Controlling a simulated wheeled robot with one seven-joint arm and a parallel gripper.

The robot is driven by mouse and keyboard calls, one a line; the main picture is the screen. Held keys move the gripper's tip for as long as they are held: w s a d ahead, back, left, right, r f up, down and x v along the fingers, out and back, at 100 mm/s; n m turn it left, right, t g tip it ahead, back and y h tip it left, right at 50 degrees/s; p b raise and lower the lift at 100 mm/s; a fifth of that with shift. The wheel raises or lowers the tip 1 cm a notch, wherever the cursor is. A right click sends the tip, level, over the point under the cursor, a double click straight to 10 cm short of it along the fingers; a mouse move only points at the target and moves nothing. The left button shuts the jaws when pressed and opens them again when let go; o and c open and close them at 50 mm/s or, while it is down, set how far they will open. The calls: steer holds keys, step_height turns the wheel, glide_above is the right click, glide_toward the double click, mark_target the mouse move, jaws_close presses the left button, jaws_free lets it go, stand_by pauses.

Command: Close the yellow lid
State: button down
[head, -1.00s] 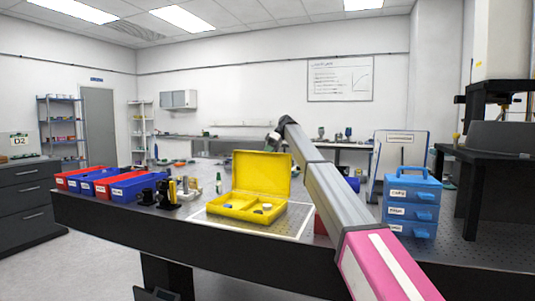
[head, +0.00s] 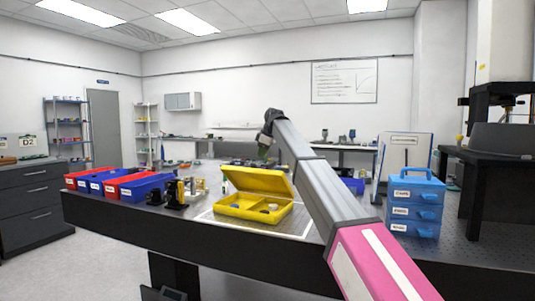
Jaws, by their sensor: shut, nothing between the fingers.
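The yellow lid (head: 257,182) is hinged to the back of a yellow case (head: 240,207) on the table and stands partly open, tilted forward over the case. A few small items show inside the case. My gripper (head: 264,153) is at the end of my arm, just behind and above the lid's top edge. It is small and dark in this view, and I cannot tell whether it touches the lid. It is shut and holds nothing.
Red and blue bins (head: 118,186) stand on the table's left, with small black fixtures (head: 174,194) beside them. A blue drawer unit (head: 414,204) stands at the right. A pale mat (head: 285,229) surrounds the case, with bare table in front.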

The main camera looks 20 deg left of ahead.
mark_target(252, 168)
steer(key=s+f+t, duration=0.1)
steer(key=s, duration=0.2)
steer(key=s+a+f+t, duration=0.1)
steer(key=s+f+t, duration=0.1)
steer(key=s, duration=0.1)
steer(key=s+f+n+t, duration=0.1)
steer(key=s, duration=0.3)
steer(key=shift+s+a+f+h, duration=0.1)
steer(key=shift+a+f+h, duration=0.1)
steer(key=shift+h, duration=0.1)
steer(key=shift+s+a+f+n+t, duration=0.25)
steer(key=shift+s+f+t, duration=0.8)
steer(key=shift+f, duration=0.6)
steer(key=shift+s+a+f+n+t, duration=0.15)
steer(key=shift+s+a+f+t, duration=0.1)
steer(key=shift+s+f+t, duration=1.15)
steer(key=shift+s+a+f+n+t, duration=0.35)
steer(key=shift+s+f, duration=0.55)
steer(key=shift+f, duration=1.05)
steer(key=shift+d+f, duration=0.1)
